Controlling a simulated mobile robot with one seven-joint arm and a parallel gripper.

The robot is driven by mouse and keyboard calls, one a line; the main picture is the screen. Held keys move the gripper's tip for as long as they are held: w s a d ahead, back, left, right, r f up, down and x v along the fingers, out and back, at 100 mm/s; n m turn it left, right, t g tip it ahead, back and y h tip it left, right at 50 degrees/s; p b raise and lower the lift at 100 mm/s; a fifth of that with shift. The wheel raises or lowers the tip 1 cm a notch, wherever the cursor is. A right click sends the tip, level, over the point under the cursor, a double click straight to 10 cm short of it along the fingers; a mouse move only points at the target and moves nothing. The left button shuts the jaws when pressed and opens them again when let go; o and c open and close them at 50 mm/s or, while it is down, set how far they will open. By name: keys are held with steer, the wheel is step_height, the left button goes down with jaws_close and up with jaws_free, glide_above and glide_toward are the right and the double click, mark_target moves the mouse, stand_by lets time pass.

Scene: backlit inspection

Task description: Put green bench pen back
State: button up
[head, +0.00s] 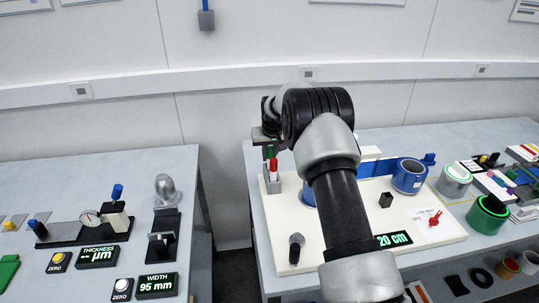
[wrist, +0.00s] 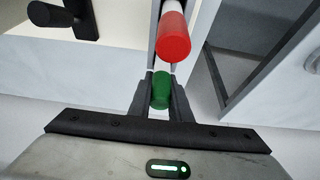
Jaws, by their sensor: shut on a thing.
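My gripper (wrist: 161,78) is shut on the green pen (wrist: 161,92), whose rounded green end shows between the two fingers in the wrist view. A red pen (wrist: 173,40) stands just beyond it in the wrist view, close to the fingertips. In the head view the red pen (head: 273,165) stands in a small grey holder (head: 272,185) at the left edge of the right bench's white board. My gripper is over this holder, partly behind my arm. The lower part of the green pen is hidden, so I cannot tell whether it is seated in the holder.
The white board (head: 445,238) bears a blue roll (head: 408,176), a red clip (head: 435,218) and a green "20 cm" display (head: 393,239). A gap separates this bench from the left bench (head: 60,180) with its gauges. My arm hides the board's middle.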

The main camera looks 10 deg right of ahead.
steer(key=o, duration=0.9)
steer(key=shift+f, duration=0.1)
